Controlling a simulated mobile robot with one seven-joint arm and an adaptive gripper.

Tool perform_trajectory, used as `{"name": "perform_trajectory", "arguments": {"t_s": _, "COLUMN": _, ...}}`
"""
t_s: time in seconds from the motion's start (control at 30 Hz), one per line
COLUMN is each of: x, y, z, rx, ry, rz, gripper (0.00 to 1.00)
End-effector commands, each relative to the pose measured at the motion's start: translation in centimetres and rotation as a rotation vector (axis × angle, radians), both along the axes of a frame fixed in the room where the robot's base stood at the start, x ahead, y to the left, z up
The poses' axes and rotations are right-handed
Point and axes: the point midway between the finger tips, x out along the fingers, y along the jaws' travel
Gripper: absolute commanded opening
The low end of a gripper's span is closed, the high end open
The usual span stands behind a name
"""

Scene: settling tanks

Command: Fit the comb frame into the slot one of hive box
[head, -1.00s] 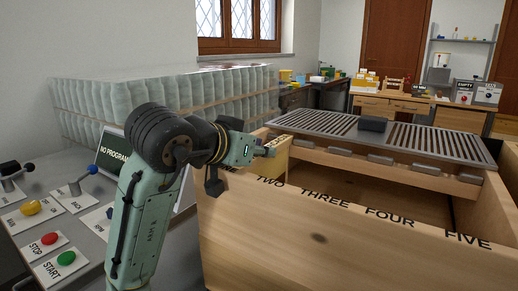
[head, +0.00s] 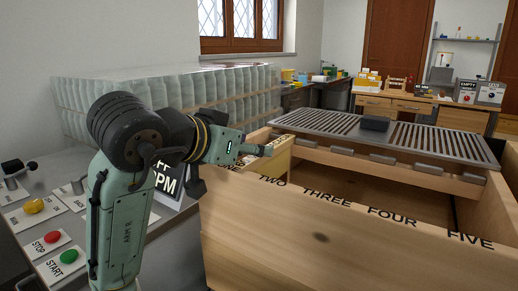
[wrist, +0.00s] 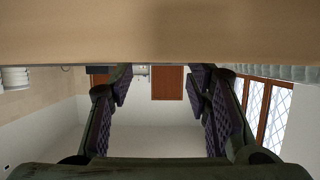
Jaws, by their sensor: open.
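The hive box (head: 320,238) is a large pale wooden box at the right of the head view. My gripper (head: 262,150) is open at the box's left end, just above the frame. In the wrist view the fingers (wrist: 163,100) are spread with nothing between them.
A control panel with red (head: 53,237) and green (head: 69,256) buttons stands at left. Wrapped jars (head: 80,100) are stacked behind my arm. A plain tan surface (wrist: 160,30) fills the wrist view's top.

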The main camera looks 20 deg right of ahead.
Motion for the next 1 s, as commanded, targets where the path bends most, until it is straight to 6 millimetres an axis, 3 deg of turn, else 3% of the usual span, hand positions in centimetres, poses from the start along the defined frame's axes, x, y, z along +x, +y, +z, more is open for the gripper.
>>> {"name": "perform_trajectory", "arguments": {"t_s": 0.2, "x": -2.6, "y": 3.4, "z": 1.8, "rx": 0.000, "ry": -0.003, "rz": 0.002, "gripper": 0.45}}
{"name": "perform_trajectory", "arguments": {"t_s": 0.5, "x": -4.1, "y": 5.2, "z": 2.8, "rx": 0.000, "ry": 0.000, "rz": 0.000, "gripper": 0.45}}
{"name": "perform_trajectory", "arguments": {"t_s": 0.87, "x": -3.9, "y": 5.5, "z": 3.0, "rx": -0.018, "ry": -0.011, "rz": 0.009, "gripper": 0.45}}
{"name": "perform_trajectory", "arguments": {"t_s": 1.0, "x": -1.9, "y": 8.0, "z": 5.6, "rx": -0.182, "ry": -0.120, "rz": 0.102, "gripper": 0.45}}
